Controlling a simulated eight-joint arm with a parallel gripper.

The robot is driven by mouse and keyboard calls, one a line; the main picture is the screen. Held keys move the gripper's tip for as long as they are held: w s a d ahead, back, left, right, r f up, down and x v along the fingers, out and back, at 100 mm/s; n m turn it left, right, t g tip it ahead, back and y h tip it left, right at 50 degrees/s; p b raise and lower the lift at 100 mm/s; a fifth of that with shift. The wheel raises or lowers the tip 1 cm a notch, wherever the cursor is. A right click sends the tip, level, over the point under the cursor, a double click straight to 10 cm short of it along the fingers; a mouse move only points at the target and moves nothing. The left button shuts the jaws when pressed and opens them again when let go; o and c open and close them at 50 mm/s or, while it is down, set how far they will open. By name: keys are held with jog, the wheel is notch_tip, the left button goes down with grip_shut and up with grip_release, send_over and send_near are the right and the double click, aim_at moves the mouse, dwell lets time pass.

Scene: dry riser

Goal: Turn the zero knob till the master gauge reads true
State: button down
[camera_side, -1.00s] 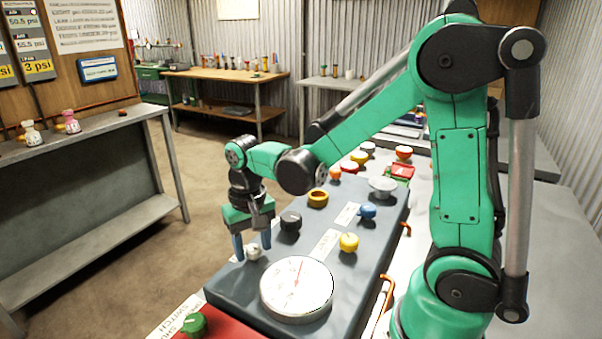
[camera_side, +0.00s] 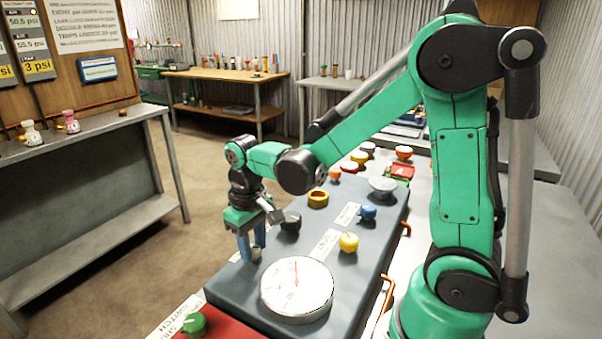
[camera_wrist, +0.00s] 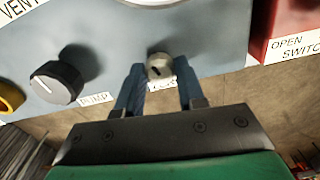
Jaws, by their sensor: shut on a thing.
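The white master gauge (camera_side: 297,287) lies face up near the front of the grey panel, with a red needle pointing toward the top of its dial. The small pale zero knob (camera_side: 256,254) sits just behind and left of the gauge. My gripper (camera_side: 251,250) reaches down over it with its blue fingers on either side. In the wrist view the knob (camera_wrist: 159,67), with a dark mark on its face, is between the fingertips of my gripper (camera_wrist: 160,75), which is shut on it. The label below the knob is partly hidden by the fingers.
A black knob (camera_side: 290,222) labelled pump in the wrist view stands close behind. A yellow knob (camera_side: 349,242) and a blue knob (camera_side: 367,212) are to the right. A red box with a green knob (camera_side: 194,324) is in front. The panel's left side borders open floor.

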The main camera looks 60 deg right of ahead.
aim_at(253, 247)
jog(key=shift+n, duration=1.7)
jog(key=c, duration=0.5)
grip_release()
jog(key=shift+c, duration=0.2)
jog(key=shift+r, duration=2.8)
